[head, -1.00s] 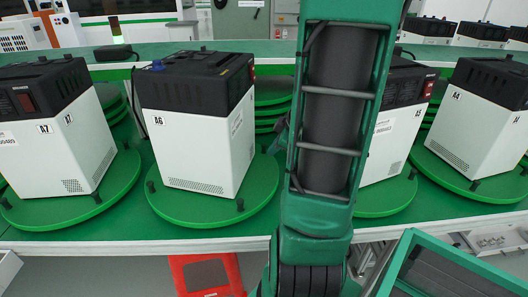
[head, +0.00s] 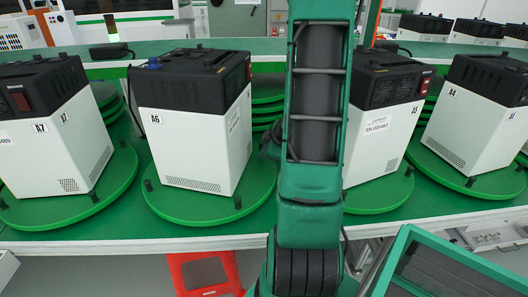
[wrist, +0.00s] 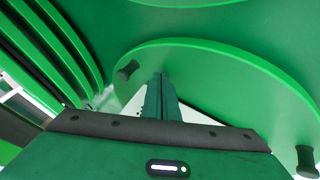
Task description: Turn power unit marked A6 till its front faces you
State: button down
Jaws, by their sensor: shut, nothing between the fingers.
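Power unit A6 (head: 190,130) is a white box with a black top, upright on a round green turntable (head: 195,214). The face turned most toward me carries the A6 mark and a low vent grille. The face with a sticker and a red switch points right and shows only narrowly. In the wrist view, my gripper (wrist: 161,76) is shut and empty, its fingertips over or beside the edge of a green turntable (wrist: 215,75) with black pegs. I cannot tell whether they touch it. In the head view my arm hides most of the gripper.
Unit A7 (head: 60,145) stands left of A6, and unit A5 (head: 375,140) stands right, partly behind my arm. Unit A4 (head: 470,120) is farther right. Stacked green discs (head: 268,100) stand behind A6. A red stool (head: 205,272) is below the table edge.

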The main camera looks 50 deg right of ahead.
jog(key=shift+w+d+r, duration=0.1)
jog(key=shift+w+d, duration=0.45)
jog(key=shift+d, duration=0.2)
jog(key=shift+w+d, duration=0.5)
jog(key=shift+d, duration=0.25)
